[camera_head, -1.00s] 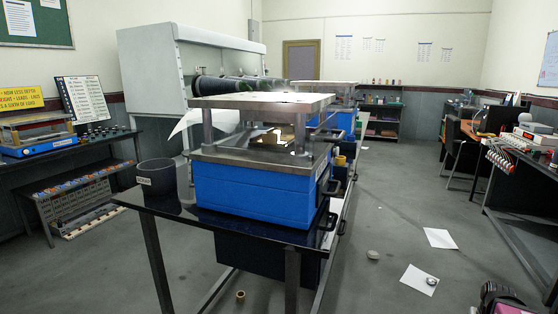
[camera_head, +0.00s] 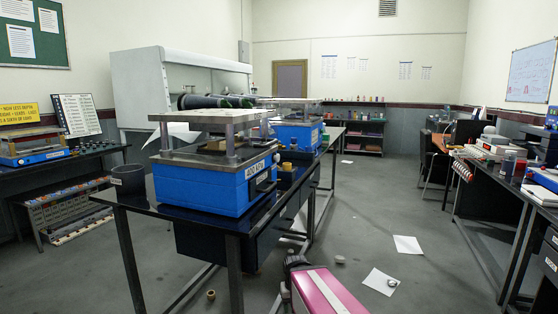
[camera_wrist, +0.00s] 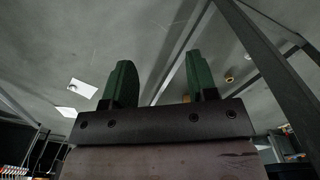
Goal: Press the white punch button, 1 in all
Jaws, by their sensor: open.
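I cannot make out a white punch button in either view. The nearest blue press machine (camera_head: 203,186) stands on the dark table, with a thick pale top plate (camera_head: 205,116) on posts and a white label on its right-hand face. A second blue press (camera_head: 296,133) stands farther back on the same row. My gripper (camera_wrist: 162,78) shows in the wrist view with two green fingers spread apart and nothing between them. It is over the floor, near table legs, and touches nothing visible. In the head view its fingers cannot be made out.
The dark table (camera_head: 196,219) has a dark bin (camera_head: 129,180) at its left corner. Paper sheets (camera_head: 381,282) and small round pieces (camera_head: 211,295) lie on the floor. The aisle to the right is mostly clear, with a cluttered bench (camera_head: 505,178) beyond.

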